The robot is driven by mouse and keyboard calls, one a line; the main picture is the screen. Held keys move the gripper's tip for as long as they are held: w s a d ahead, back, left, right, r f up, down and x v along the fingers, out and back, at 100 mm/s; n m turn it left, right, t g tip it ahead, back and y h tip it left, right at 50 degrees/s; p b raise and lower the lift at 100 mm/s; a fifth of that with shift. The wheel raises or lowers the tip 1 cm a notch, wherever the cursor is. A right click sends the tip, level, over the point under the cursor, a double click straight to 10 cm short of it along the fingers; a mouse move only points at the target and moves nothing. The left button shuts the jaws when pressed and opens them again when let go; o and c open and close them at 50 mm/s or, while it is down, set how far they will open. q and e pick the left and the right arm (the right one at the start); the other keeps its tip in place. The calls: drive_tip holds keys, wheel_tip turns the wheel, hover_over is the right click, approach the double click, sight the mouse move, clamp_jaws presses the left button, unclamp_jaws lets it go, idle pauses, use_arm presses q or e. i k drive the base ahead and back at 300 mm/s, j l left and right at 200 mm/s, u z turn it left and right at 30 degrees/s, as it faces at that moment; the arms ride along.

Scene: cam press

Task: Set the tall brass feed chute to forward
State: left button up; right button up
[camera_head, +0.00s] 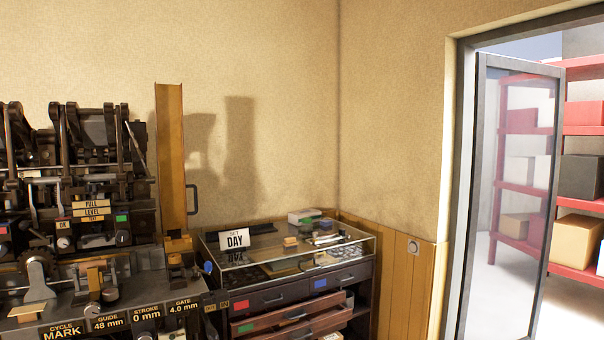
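The tall brass feed chute (169,150) stands upright at the right end of the dark cam press (95,215), left of the middle of the head view. It is a long, narrow brass channel. A dark handle (193,199) sticks out from its right side. The chute's foot is partly behind small brass and dark parts of the press. I cannot tell which setting the chute is in. Neither of my grippers shows in this view.
A glass door (512,190) stands open at right, with red shelves (582,190) and boxes beyond.

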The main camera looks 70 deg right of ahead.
sight(168, 98)
drive_tip(key=k+l+z, duration=0.1)
drive_tip(key=l+z, duration=0.3)
drive_tip(key=l, duration=0.6)
drive_tip(key=l+z, duration=0.45)
drive_tip(key=l, duration=1.35)
drive_tip(key=i+l, duration=0.1)
drive_tip(key=i, duration=0.3)
drive_tip(key=i+l, duration=0.1)
drive_tip(key=i, duration=0.3)
drive_tip(key=l+z, duration=0.05)
